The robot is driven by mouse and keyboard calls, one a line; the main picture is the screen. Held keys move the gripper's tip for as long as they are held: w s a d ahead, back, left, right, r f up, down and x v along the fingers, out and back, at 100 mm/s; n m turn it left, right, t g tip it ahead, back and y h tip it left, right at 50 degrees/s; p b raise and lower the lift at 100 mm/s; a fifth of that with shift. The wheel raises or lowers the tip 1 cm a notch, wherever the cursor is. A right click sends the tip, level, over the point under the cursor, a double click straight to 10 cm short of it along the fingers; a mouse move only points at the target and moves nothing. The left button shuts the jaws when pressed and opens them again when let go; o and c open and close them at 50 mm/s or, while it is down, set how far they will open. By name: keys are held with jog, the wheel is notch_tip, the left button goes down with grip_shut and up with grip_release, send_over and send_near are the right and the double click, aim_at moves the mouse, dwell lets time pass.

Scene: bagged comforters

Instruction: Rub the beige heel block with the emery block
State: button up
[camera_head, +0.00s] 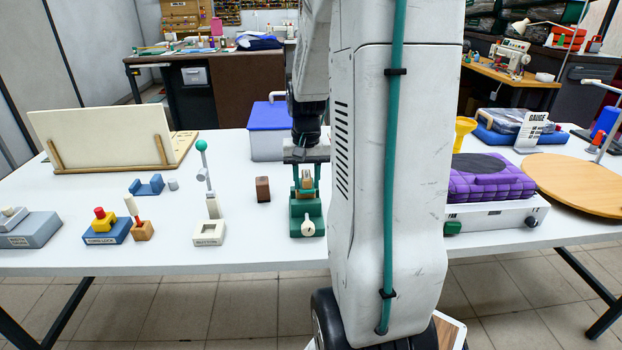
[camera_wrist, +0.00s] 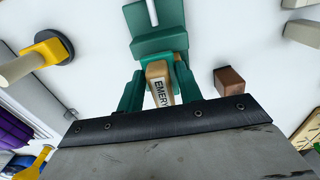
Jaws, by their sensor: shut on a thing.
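My gripper (camera_wrist: 159,88) has green fingers closed on the sides of the tan emery block (camera_wrist: 159,82), whose label reads EMERY. In the head view my gripper (camera_head: 306,180) points down over a green vise-like fixture (camera_head: 306,218) with a white handle. The emery block (camera_head: 307,184) shows there as a small tan piece between the fingers. The fixture (camera_wrist: 158,30) is right beside the block in the wrist view; I cannot tell whether they touch. I cannot make out the beige heel block as a separate thing; the gripper and emery block may hide it.
A brown block (camera_head: 263,189) stands left of the fixture. A blue-lidded bin (camera_head: 268,130) stands behind. A purple case (camera_head: 490,178) is at right. White tabletop is free around the brown block.

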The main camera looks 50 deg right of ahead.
jog(key=shift+w+a, duration=0.55)
jog(key=shift+w, duration=0.1)
jog(key=shift+s+d, duration=0.9)
jog(key=shift+s, duration=0.2)
jog(key=shift+w+a+f, duration=0.1)
jog(key=shift+w+a, duration=0.9)
jog(key=shift+w, duration=0.1)
jog(key=shift+r, duration=2.55)
